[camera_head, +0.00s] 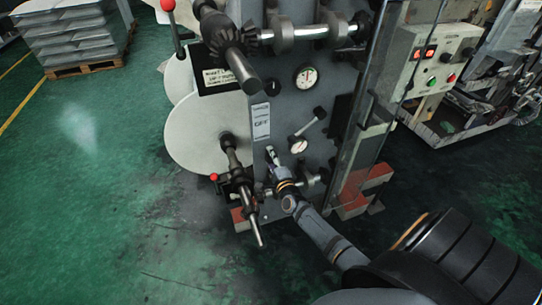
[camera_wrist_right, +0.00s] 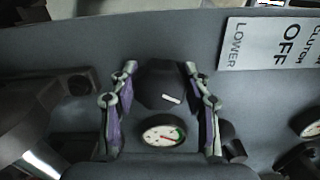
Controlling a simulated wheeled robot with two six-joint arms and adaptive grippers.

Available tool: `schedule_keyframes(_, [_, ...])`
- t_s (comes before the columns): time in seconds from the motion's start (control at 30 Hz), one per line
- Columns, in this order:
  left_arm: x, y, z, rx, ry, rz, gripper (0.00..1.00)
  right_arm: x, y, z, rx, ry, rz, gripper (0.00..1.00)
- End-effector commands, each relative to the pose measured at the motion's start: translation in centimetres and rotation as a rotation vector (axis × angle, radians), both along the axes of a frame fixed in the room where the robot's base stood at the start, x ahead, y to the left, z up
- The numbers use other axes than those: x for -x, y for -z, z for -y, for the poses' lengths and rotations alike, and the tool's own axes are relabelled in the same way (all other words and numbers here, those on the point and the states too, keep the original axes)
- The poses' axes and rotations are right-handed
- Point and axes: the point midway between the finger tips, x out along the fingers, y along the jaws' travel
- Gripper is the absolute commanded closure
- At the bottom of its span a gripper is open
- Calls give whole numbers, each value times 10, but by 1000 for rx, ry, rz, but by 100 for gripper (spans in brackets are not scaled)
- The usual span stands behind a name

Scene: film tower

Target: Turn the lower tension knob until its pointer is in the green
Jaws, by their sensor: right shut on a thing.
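In the right wrist view the dark faceted knob (camera_wrist_right: 160,84) with a short white mark sits between the two fingers of my right gripper (camera_wrist_right: 161,100), which is shut on it. Just below the knob is a round white gauge (camera_wrist_right: 163,134) with a red needle and a green band at its right side. The needle is too small to tell whether its tip lies in the green. In the head view my right gripper (camera_head: 274,158) reaches the grey machine panel from the lower right and hides the knob. My left gripper is in neither view.
A LOWER CLUTCH OFF plate (camera_wrist_right: 268,45) is at the upper right of the wrist view. In the head view, a dark shaft (camera_head: 240,180) juts out left of my right gripper. A control box (camera_head: 430,62) stands at the right. Green floor is open at left.

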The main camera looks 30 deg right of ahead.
Motion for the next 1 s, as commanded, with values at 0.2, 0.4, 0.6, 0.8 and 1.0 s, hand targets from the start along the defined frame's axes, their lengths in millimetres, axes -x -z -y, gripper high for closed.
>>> schedule_keyframes(0.2, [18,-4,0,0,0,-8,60,0,0,-1,197,0,-50,84])
schedule_keyframes(0.4, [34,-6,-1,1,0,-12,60,0,1,0,366,-1,-92,84])
schedule_keyframes(0.6, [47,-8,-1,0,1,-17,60,0,2,0,504,-1,-124,84])
schedule_keyframes(0.8, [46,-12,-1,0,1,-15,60,0,3,0,598,-1,-147,84])
schedule_keyframes(1.0, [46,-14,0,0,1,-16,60,0,4,0,648,-1,-159,84])
